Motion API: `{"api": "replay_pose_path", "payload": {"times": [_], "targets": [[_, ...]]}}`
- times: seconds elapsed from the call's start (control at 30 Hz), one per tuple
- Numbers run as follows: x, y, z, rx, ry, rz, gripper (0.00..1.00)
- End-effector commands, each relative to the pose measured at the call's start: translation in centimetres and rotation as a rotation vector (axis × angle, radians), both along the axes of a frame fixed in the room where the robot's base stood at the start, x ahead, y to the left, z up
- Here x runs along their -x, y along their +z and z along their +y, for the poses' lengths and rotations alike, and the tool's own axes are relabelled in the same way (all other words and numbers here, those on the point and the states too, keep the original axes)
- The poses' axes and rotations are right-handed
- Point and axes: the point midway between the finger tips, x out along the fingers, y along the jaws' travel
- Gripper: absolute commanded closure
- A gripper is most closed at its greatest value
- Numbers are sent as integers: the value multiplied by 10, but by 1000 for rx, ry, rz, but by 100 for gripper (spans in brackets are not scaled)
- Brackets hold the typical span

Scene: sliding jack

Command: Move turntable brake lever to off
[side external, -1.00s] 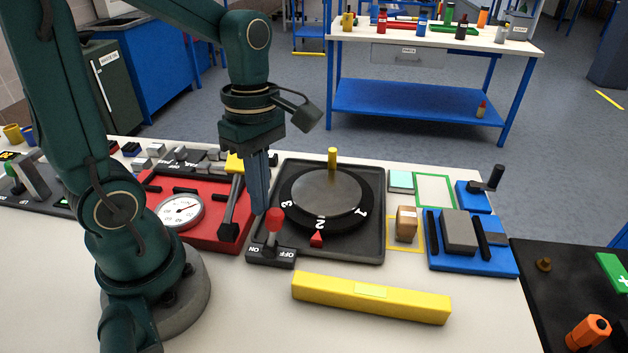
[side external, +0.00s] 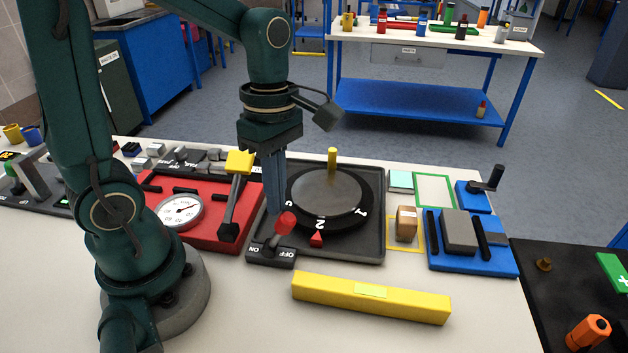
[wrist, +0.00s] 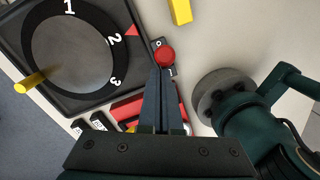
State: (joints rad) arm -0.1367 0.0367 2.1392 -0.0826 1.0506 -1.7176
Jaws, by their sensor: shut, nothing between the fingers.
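The brake lever has a red knob (side external: 285,223) on a short stem, on a black base (side external: 270,257) marked ON at left and OFF at right. The lever tilts right, toward the OFF side. My gripper (side external: 276,210) is shut and empty, pointing down just left of the knob, touching or very close to it. In the wrist view the shut fingertips (wrist: 160,72) end right beside the red knob (wrist: 164,56). The turntable (side external: 326,195) stands behind and to the right in a dark tray, its number 2 near the red pointer (side external: 316,239). The gripper hides part of its left side.
A red fixture (side external: 205,235) with a dial and a yellow-topped lever (side external: 238,163) stands close on the left. A yellow bar (side external: 371,297) lies in front. A blue fixture (side external: 470,257) and a wooden block (side external: 406,224) are at right. The front table is mostly clear.

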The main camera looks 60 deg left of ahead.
Motion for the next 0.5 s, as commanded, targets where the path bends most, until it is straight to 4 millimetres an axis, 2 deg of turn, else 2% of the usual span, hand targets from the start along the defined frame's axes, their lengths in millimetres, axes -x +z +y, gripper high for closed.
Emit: {"api": "replay_pose_path", "payload": {"times": [0.27,0.5], "targets": [[11,14,34,-10,5,5,100],[1,50,30,-11,-6,3,100]]}}
